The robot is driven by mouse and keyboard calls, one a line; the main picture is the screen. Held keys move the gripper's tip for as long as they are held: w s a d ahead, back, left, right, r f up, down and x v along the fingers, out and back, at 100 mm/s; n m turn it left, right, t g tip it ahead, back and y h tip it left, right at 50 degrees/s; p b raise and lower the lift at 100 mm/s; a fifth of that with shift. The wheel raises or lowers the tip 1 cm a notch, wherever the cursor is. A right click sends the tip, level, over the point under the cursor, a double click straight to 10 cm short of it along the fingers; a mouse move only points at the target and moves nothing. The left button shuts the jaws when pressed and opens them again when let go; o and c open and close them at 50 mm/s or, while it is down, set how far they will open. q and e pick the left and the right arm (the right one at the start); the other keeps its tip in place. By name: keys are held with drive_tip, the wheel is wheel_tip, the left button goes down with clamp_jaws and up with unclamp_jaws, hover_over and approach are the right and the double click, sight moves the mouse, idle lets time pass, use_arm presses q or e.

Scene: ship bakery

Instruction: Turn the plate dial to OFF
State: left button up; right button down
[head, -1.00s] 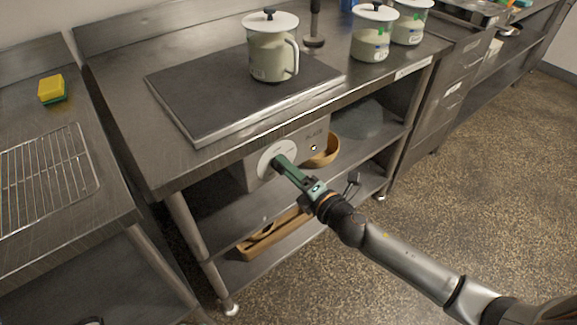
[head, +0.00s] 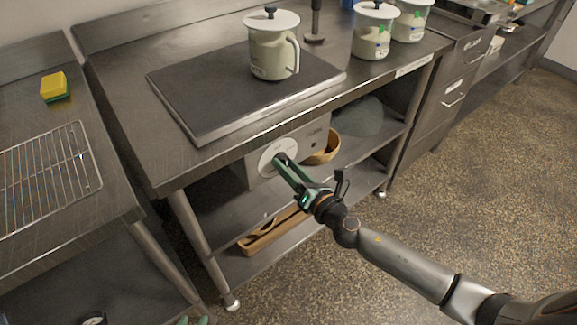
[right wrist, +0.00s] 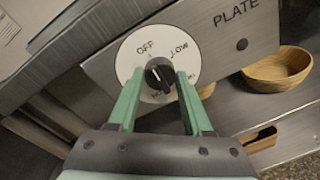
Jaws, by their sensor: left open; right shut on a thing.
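The plate dial is a black knob (right wrist: 159,75) on a round white face (right wrist: 128,62) marked OFF at upper left and LOW at upper right; lower marks are partly hidden. The face also shows in the head view (head: 266,161), on the grey control box under the counter. My right gripper (head: 281,160) has its green fingers on either side of the knob, shut on it. I cannot tell clearly which mark the knob points to.
A dark hot plate (head: 235,105) with a lidded pot (head: 270,52) is on the counter above the dial. A wooden bowl (head: 326,150) sits on the shelf right of the control box. A wooden tray (head: 262,243) lies lower down. The floor at right is clear.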

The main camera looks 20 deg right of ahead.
idle(0.5)
drive_tip(key=c, duration=0.6)
unclamp_jaws()
drive_tip(key=shift+o, duration=1.4)
drive_tip(key=shift+s, duration=0.1)
drive_tip(key=b+v, duration=0.2)
drive_tip(key=v, duration=1)
drive_tip(key=shift+s, duration=0.15)
